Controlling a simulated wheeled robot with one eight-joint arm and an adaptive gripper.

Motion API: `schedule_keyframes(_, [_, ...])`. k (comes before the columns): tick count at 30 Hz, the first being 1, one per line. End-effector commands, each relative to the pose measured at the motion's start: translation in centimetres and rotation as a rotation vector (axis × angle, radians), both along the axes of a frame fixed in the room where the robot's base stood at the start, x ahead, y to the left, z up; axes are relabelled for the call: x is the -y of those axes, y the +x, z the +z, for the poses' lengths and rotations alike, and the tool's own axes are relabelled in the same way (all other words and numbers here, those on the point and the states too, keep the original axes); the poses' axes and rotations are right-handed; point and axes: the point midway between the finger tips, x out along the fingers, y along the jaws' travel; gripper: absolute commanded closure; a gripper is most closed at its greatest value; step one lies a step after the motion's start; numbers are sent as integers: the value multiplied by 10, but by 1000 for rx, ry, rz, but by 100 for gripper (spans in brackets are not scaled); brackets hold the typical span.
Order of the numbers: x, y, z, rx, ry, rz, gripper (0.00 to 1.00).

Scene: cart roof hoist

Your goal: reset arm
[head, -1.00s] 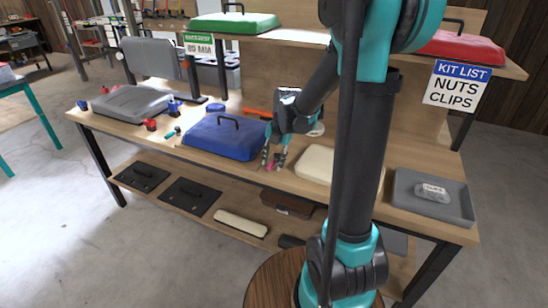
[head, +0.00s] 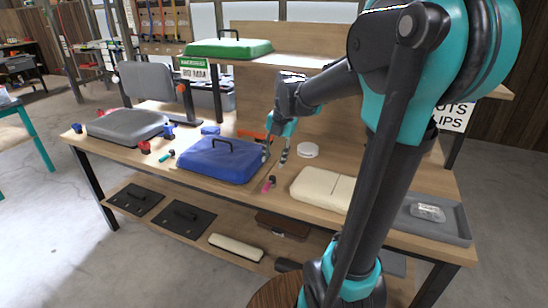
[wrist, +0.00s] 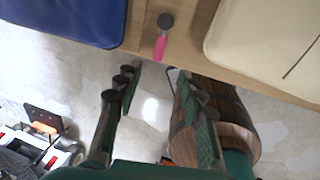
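My gripper (head: 276,152) hangs above the workbench, between the blue lid and the cream case. In the wrist view my gripper (wrist: 158,84) has its two fingers spread wide with nothing between them. A small pink-handled tool with a dark head (head: 269,184) lies on the bench below my gripper. It also shows beyond the fingertips in the wrist view (wrist: 161,45). My arm is bent at a raised elbow and hides part of the bench's right side and most of the upper shelf's right end.
On the bench are a blue lid (head: 215,160), a cream case (head: 315,190), a grey tray (head: 445,228) with a clear packet, and a grey case (head: 125,126). A green lid (head: 230,48) sits on the upper shelf. Dark plates (head: 187,219) lie on the lower shelf.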

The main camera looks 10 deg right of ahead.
Motion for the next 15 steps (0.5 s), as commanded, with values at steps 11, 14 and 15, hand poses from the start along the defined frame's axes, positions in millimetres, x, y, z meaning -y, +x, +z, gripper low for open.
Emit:
schedule_keyframes(11, [2,-5,-5,-4,2,-69,61])
schedule_keyframes(14, [6,-14,-13,-11,13,-222,61])
schedule_keyframes(15, [9,-20,-18,-15,19,-305,61])
